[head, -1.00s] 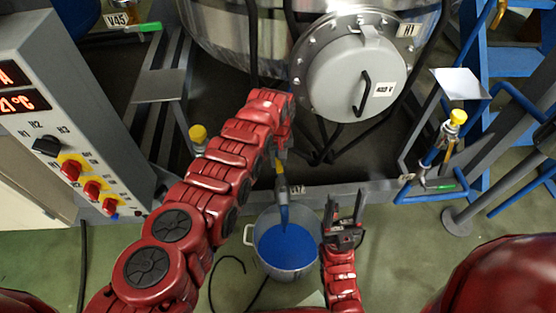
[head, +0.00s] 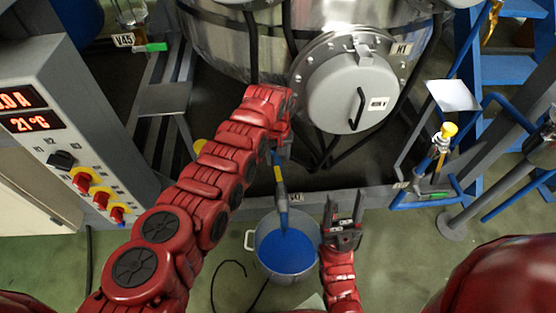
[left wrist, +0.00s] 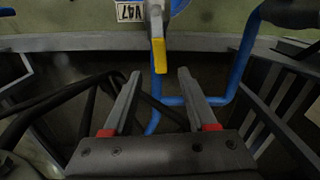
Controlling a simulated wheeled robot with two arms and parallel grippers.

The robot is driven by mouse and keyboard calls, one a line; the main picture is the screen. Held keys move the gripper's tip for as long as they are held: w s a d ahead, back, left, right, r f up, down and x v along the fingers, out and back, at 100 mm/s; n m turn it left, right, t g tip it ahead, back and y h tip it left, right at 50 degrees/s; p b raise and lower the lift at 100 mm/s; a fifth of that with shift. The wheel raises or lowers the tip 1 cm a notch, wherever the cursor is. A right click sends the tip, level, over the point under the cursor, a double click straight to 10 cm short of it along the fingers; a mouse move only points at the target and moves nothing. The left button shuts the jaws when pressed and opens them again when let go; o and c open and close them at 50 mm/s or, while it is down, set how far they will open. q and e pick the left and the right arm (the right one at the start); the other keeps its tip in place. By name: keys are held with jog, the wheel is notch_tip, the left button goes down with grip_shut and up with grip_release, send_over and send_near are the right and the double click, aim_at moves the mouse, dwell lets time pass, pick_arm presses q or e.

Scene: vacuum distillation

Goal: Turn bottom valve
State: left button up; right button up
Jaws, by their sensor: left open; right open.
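The bottom valve's yellow handle (left wrist: 159,55) shows in the left wrist view, with a label V47 (left wrist: 130,12) beside it. In the head view the handle (head: 278,173) sits above a pail (head: 251,241) holding blue liquid (head: 287,250). My left gripper (left wrist: 160,74) is open, its two fingers pointing at the handle. The handle's end lies just beyond the gap between the fingertips; whether they touch it I cannot tell. In the head view my left arm's end largely hides this gripper. My right gripper (head: 344,208) is open and empty, right of the pail.
A steel vessel (head: 225,48) with a round grey hatch (head: 347,92) stands behind. A control panel (head: 75,150) is at left. Blue pipes (left wrist: 220,101) run close beside my left gripper. A yellow-topped valve (head: 449,130) stands at right.

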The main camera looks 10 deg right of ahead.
pick_arm(q)
notch_tip(320, 180, up, 11)
jog(key=p, duration=0.1)
jog(key=shift+p, duration=0.4)
jog(key=shift+f, duration=0.15)
